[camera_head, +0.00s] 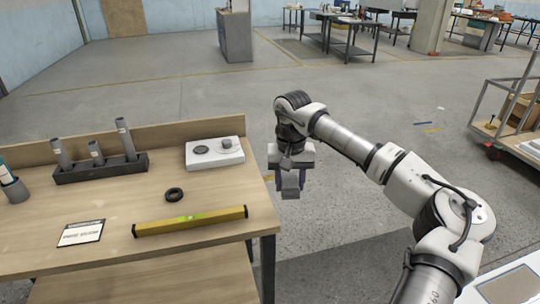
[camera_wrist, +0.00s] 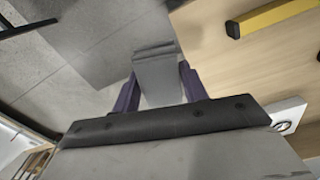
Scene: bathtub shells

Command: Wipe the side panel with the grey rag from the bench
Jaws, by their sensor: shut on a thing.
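My gripper (camera_head: 291,190) points down just off the right edge of the wooden bench (camera_head: 110,262). In the wrist view its two dark purple fingers (camera_wrist: 157,88) are shut on a folded grey cloth, the grey rag (camera_wrist: 156,72). The rag also shows as a small grey piece between the fingers in the head view (camera_head: 290,184). It hangs clear of the bench, over the floor. I cannot make out the side panel in either view.
The bench holds a yellow level (camera_head: 190,221), a black ring (camera_head: 174,194), a white box (camera_head: 214,153), a dark rack of grey tubes (camera_head: 100,168) and a label card (camera_head: 81,233). A trolley (camera_head: 510,125) stands at right. Open floor lies beyond.

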